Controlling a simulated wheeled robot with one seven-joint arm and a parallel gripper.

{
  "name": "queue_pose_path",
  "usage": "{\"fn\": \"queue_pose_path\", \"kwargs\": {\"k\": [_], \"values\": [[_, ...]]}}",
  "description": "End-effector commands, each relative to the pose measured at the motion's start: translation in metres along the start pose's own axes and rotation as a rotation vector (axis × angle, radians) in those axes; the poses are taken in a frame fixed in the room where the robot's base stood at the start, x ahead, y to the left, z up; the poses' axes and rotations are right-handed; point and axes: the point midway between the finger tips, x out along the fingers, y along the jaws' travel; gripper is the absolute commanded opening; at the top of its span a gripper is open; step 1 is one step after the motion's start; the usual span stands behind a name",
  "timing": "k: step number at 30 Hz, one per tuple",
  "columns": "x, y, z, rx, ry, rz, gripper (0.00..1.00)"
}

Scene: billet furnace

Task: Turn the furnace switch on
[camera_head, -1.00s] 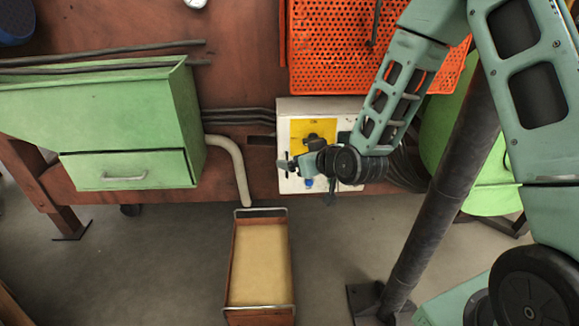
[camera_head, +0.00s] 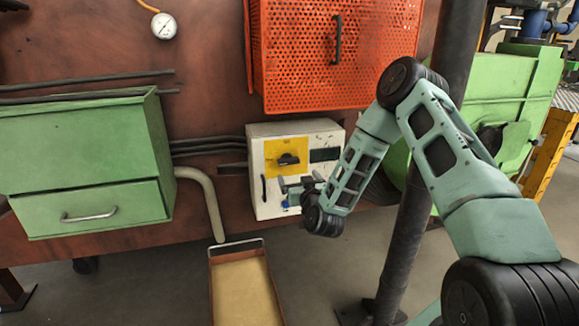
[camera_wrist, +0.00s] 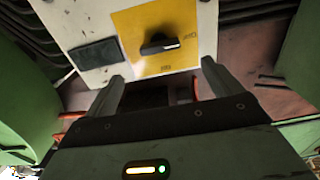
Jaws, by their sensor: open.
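The furnace switch is a black rotary knob (camera_head: 288,159) on a yellow plate (camera_head: 272,149), on the front of a white box (camera_head: 272,211). Its handle lies roughly horizontal. In the wrist view the knob (camera_wrist: 158,46) and yellow plate (camera_wrist: 135,22) show at the top, beyond the fingertips. My gripper (camera_head: 285,188) is in front of the box, just below the knob in the head view. In the wrist view my gripper (camera_wrist: 163,70) is open, with its two fingers apart and nothing between them. It does not appear to touch the knob.
An orange perforated cabinet (camera_head: 300,60) hangs above. A green cabinet (camera_head: 80,150) is at left, with a bent pipe (camera_head: 208,200) beside it. A dark post (camera_head: 405,240) stands at right.

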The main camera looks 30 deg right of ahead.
Motion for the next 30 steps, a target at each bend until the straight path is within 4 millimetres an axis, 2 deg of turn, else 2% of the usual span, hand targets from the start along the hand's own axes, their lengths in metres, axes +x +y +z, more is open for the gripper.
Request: {"fn": "queue_pose_path", "kwargs": {"k": [3,9,15,20,28,29,30], "values": [[0.026,0.001,0.001,0.001,0.003,0.003,0.91],[0.066,0.001,0.001,0.000,0.002,0.001,0.91],[0.092,0.000,0.001,0.000,0.001,0.000,0.91],[0.101,0.000,0.000,-0.001,0.000,-0.001,0.91],[0.102,0.000,0.000,0.000,-0.001,-0.001,0.91],[0.102,0.000,0.000,0.000,-0.001,-0.001,0.85],[0.102,0.000,0.000,0.000,-0.001,-0.001,0.74]]}}
